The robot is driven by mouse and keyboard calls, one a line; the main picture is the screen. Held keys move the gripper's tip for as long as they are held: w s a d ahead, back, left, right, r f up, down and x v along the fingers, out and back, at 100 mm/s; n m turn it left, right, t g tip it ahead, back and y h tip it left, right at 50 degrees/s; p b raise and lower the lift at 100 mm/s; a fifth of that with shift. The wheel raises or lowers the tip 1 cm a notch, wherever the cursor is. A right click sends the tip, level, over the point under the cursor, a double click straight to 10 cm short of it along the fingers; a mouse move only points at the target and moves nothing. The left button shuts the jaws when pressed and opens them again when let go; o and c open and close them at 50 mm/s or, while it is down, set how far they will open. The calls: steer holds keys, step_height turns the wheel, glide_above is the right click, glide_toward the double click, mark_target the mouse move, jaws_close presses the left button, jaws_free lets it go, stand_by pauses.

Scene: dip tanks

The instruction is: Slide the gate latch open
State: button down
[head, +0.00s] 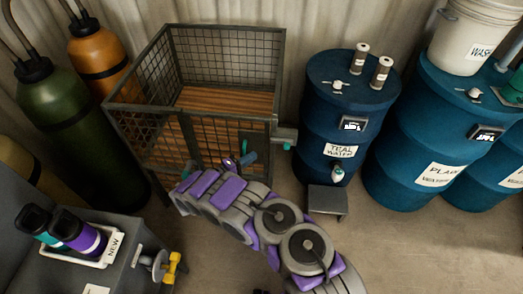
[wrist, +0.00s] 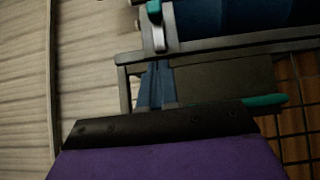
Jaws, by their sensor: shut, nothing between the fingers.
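The wire-mesh cage (head: 205,128) stands at centre left with its gate facing me. A grey latch housing (head: 284,134) sticks out at the gate's right edge, with a small teal piece at its end. In the wrist view a teal bar (wrist: 255,100), apparently the latch handle, lies across a dark plate (wrist: 225,77). My gripper (head: 250,157) is shut and empty in front of the gate, left of and below the housing. Its blue fingers (wrist: 156,72) show left of the teal bar. I cannot tell whether they touch anything; my gripper body hides part of the bar.
The blue Teal Water drum (head: 340,120) stands right of the cage, with a tap low on its front and a grey block (head: 327,202) below. More drums stand farther right. Gas cylinders (head: 62,105) stand left. A grey bench with a bottle tray (head: 90,255) is front left.

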steer(key=shift+s+a+r, duration=0.1)
steer(key=shift+s+a, duration=0.25)
steer(key=shift+s, duration=0.2)
steer(key=shift+s+a, duration=0.3)
steer(key=shift+s, duration=0.25)
steer(key=shift+a, duration=0.1)
steer(key=shift+a, duration=0.3)
